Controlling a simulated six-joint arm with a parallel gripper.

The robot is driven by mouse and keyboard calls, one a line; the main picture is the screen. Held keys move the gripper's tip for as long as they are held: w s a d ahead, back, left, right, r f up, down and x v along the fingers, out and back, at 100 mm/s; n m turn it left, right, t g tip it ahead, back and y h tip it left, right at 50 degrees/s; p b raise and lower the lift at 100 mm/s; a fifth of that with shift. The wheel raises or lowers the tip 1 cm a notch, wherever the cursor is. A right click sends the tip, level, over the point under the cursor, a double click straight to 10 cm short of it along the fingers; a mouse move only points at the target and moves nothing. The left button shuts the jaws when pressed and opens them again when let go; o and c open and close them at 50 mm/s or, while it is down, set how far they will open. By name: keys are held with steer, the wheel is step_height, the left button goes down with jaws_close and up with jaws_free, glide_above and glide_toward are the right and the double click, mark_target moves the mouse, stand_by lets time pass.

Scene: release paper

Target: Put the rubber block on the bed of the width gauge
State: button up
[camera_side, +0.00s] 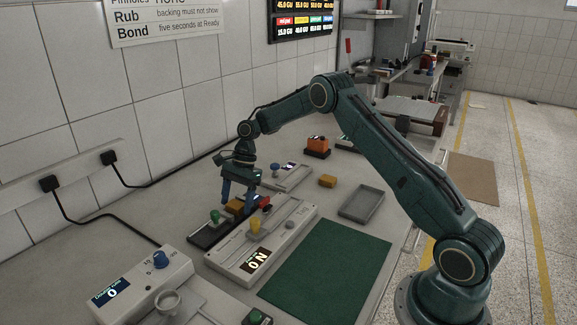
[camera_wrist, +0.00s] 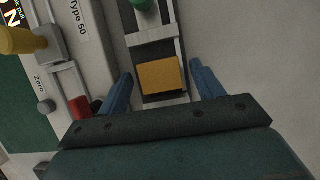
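A tan-orange block (camera_side: 235,206), which looks like the rubber block, lies on the dark bed of a slim device with a green knob (camera_side: 215,216). In the wrist view the block (camera_wrist: 161,76) sits between the device's pale rails. My gripper (camera_side: 238,196) is over this device, pointing down. Its blue fingers (camera_wrist: 162,70) are open on either side of the block, with a gap on each side. A similar tan block (camera_side: 327,181) lies on the table farther right. No readable label confirms which device is the width gauge.
A pale device with a yellow knob (camera_side: 255,225) and a display stands alongside in front. A green mat (camera_side: 330,270), a grey tray (camera_side: 362,203) and an orange-black item (camera_side: 317,147) lie to the right. A dial box (camera_side: 140,285) is front left.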

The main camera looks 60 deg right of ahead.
steer(key=shift+r, duration=0.1)
steer(key=shift+v, duration=3.8)
steer(key=shift+r, duration=0.1)
steer(key=shift+a+r, duration=0.1)
steer(key=shift+r, duration=0.15)
steer(key=s+a+r+n+t+h, duration=0.1)
steer(key=s+a+r+n, duration=0.35)
steer(key=s+r, duration=0.35)
steer(key=s+a+r+n+t+h, duration=0.1)
steer(key=s+a+r+n+t, duration=0.1)
steer(key=s+a+r+n, duration=0.65)
steer(key=s+d+n+t+h, duration=0.2)
steer(key=s+n, duration=0.3)
steer(key=s, duration=1.7)
steer(key=shift+d+t, duration=0.3)
steer(key=shift+d, duration=0.15)
